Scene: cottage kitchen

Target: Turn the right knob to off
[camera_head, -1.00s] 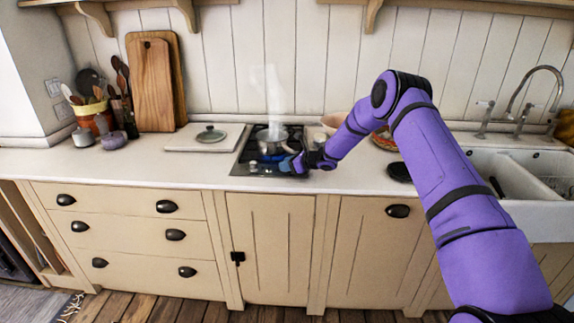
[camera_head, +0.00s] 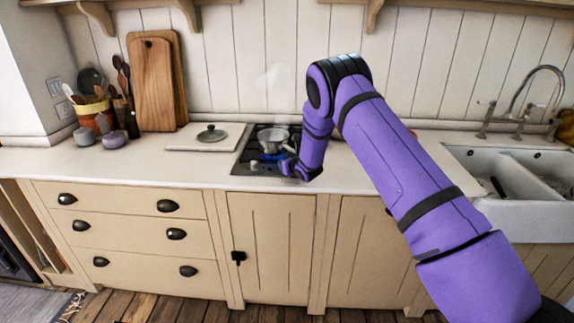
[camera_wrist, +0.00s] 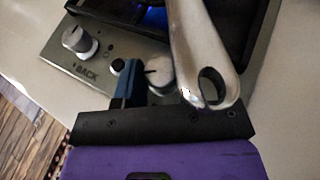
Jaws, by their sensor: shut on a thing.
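The right knob (camera_wrist: 160,72), silver with a dark pointer mark, is on the steel front panel of the cooktop (camera_head: 245,168). My gripper (camera_head: 288,167) is at the right side of this panel. In the wrist view my gripper (camera_wrist: 147,86) is shut on the right knob. One blue-black finger shows at the knob's left; the other side is hidden by the pot's handle (camera_wrist: 203,60). The left knob (camera_wrist: 78,40) stands apart, above the word BACK. Blue flame glow (camera_head: 272,157) shows under the pot (camera_head: 271,137).
The pot's handle reaches out over the panel close above my gripper. A lid on a white board (camera_head: 207,142) lies left of the cooktop. Cutting boards (camera_head: 152,80) and a utensil pot stand farther left. The sink (camera_head: 525,175) is at right.

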